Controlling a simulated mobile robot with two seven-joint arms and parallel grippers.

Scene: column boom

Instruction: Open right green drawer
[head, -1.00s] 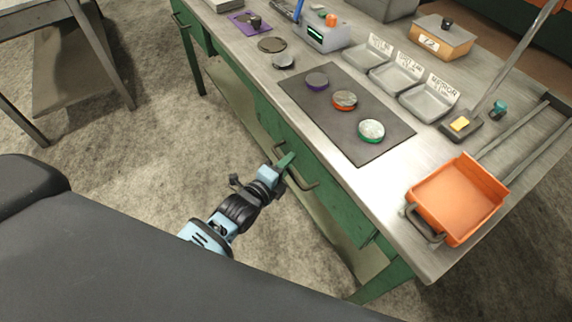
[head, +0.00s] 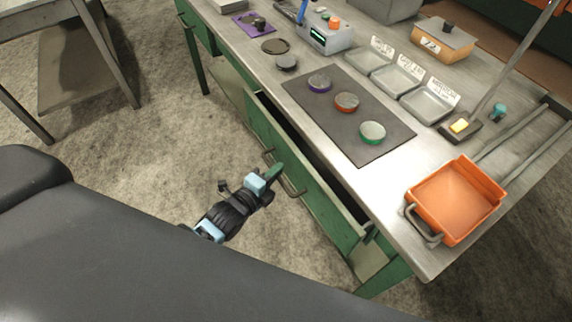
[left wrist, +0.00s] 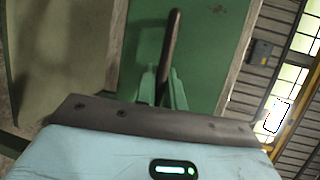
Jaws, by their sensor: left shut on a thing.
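The right green drawer (head: 318,190) is pulled partway out from under the workbench in the head view, with a dark gap showing behind its front. My left gripper (head: 275,172) is shut on the drawer's dark bar handle (head: 292,186). In the left wrist view the gripper's green fingers (left wrist: 162,88) close around the handle (left wrist: 171,45), in front of the green drawer face (left wrist: 212,50). The right gripper is not in view.
The metal bench top holds a dark mat (head: 360,145) with several round lidded discs, grey labelled trays (head: 428,103) and an orange tray (head: 455,200) at the right edge. Bare concrete floor (head: 130,150) lies left of the drawer.

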